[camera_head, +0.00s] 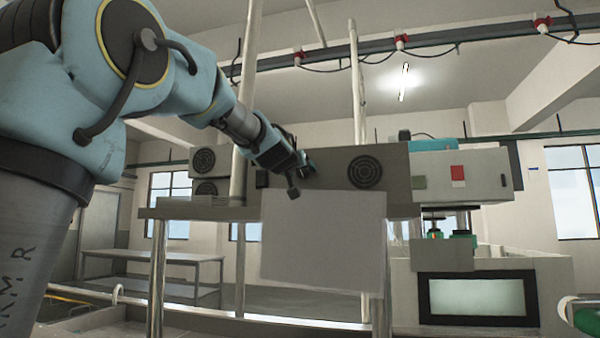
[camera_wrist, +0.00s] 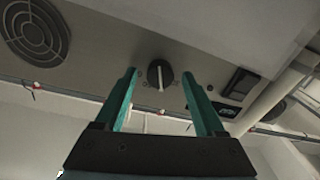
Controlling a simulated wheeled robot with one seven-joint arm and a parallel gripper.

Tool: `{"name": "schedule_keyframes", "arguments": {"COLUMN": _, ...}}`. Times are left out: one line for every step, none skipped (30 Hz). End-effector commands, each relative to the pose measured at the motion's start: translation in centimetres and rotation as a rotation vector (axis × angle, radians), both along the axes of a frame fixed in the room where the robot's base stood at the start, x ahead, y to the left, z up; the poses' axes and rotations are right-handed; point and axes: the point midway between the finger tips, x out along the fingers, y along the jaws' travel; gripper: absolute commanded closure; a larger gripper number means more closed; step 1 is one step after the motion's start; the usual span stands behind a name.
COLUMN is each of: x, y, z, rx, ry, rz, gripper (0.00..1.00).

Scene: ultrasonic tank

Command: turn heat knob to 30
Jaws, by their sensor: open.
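The heat knob (camera_wrist: 160,74) is a round black dial with a pale pointer line, on the grey panel (camera_wrist: 110,50) in the wrist view. Small marks around it are too small to read. My gripper (camera_wrist: 165,74) is open, its two green fingers apart on either side of the knob in the picture. I see no finger touching the knob, and the remaining distance to it is hard to tell. In the head view my gripper (camera_head: 300,170) is at the long grey machine box, and the knob is hidden there.
A round vent grille (camera_wrist: 35,32) lies left of the knob, and a black switch (camera_wrist: 242,83) lies to its right. In the head view a white sheet-like panel (camera_head: 322,240) hangs below my gripper. Upright metal posts (camera_head: 245,110) stand near my arm.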

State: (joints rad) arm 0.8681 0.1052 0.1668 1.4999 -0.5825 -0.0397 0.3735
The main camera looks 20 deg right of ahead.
Motion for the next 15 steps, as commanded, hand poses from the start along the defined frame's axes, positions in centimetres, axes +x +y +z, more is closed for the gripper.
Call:
{"name": "schedule_keyframes", "arguments": {"x": -0.02, "y": 0.00, "z": -0.01, "rx": 0.000, "ry": 0.000, "rz": 0.000, "gripper": 0.28}}
{"name": "schedule_keyframes", "arguments": {"x": -0.01, "y": 0.00, "z": -0.01, "rx": 0.000, "ry": 0.000, "rz": 0.000, "gripper": 0.28}}
{"name": "schedule_keyframes", "arguments": {"x": -0.02, "y": 0.01, "z": -0.01, "rx": 0.000, "ry": 0.000, "rz": 0.000, "gripper": 0.31}}
{"name": "schedule_keyframes", "arguments": {"x": -0.02, "y": 0.01, "z": -0.01, "rx": 0.000, "ry": 0.000, "rz": 0.000, "gripper": 0.34}}
{"name": "schedule_keyframes", "arguments": {"x": -0.02, "y": 0.00, "z": -0.01, "rx": 0.000, "ry": 0.000, "rz": 0.000, "gripper": 0.37}}
{"name": "schedule_keyframes", "arguments": {"x": -0.02, "y": 0.01, "z": -0.01, "rx": 0.000, "ry": 0.000, "rz": 0.000, "gripper": 0.42}}
{"name": "schedule_keyframes", "arguments": {"x": -0.02, "y": 0.01, "z": -0.02, "rx": 0.000, "ry": 0.000, "rz": 0.000, "gripper": 0.45}}
{"name": "schedule_keyframes", "arguments": {"x": -0.02, "y": 0.01, "z": -0.02, "rx": 0.000, "ry": 0.000, "rz": 0.000, "gripper": 0.49}}
{"name": "schedule_keyframes", "arguments": {"x": -0.03, "y": 0.02, "z": -0.02, "rx": 0.000, "ry": 0.000, "rz": 0.000, "gripper": 0.53}}
{"name": "schedule_keyframes", "arguments": {"x": -0.02, "y": 0.00, "z": -0.02, "rx": 0.000, "ry": 0.000, "rz": 0.000, "gripper": 0.56}}
{"name": "schedule_keyframes", "arguments": {"x": -0.03, "y": 0.01, "z": -0.02, "rx": 0.000, "ry": 0.000, "rz": 0.000, "gripper": 0.60}}
{"name": "schedule_keyframes", "arguments": {"x": -0.03, "y": 0.02, "z": -0.02, "rx": 0.001, "ry": 0.001, "rz": 0.000, "gripper": 0.64}}
{"name": "schedule_keyframes", "arguments": {"x": -0.03, "y": 0.01, "z": -0.02, "rx": 0.000, "ry": 0.000, "rz": 0.000, "gripper": 0.68}}
{"name": "schedule_keyframes", "arguments": {"x": -0.03, "y": 0.02, "z": -0.02, "rx": 0.001, "ry": 0.001, "rz": 0.000, "gripper": 0.71}}
{"name": "schedule_keyframes", "arguments": {"x": -0.03, "y": 0.02, "z": -0.02, "rx": 0.001, "ry": 0.001, "rz": 0.000, "gripper": 0.76}}
